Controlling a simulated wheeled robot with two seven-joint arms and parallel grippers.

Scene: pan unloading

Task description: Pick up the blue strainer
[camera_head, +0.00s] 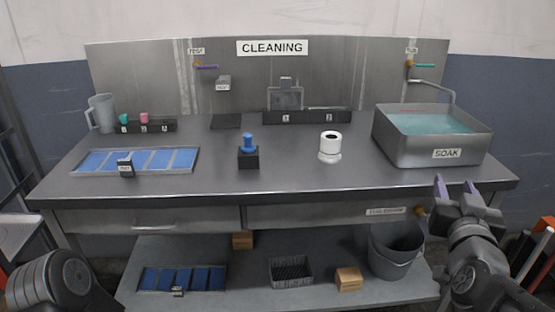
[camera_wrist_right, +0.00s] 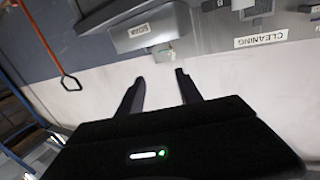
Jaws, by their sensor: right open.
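A small blue piece (camera_head: 248,142), which I take for the blue strainer, stands upright in a black block (camera_head: 248,161) on the middle of the metal table. Its fine shape is too small to tell. My right gripper (camera_head: 454,184) is open and empty at the table's front right edge, well to the right of the blue piece and apart from it. Its two fingers also show spread in the right wrist view (camera_wrist_right: 159,78), with nothing between them. The blue piece does not show clearly there. Only a link of my left arm shows at the lower left; its gripper is out of view.
A white cylinder (camera_head: 330,147) stands right of the black block. The SOAK basin (camera_head: 445,152) with water is at the right. A blue-panelled tray (camera_head: 186,172) and a grey jug (camera_head: 101,112) are at the left. The table's front middle is clear.

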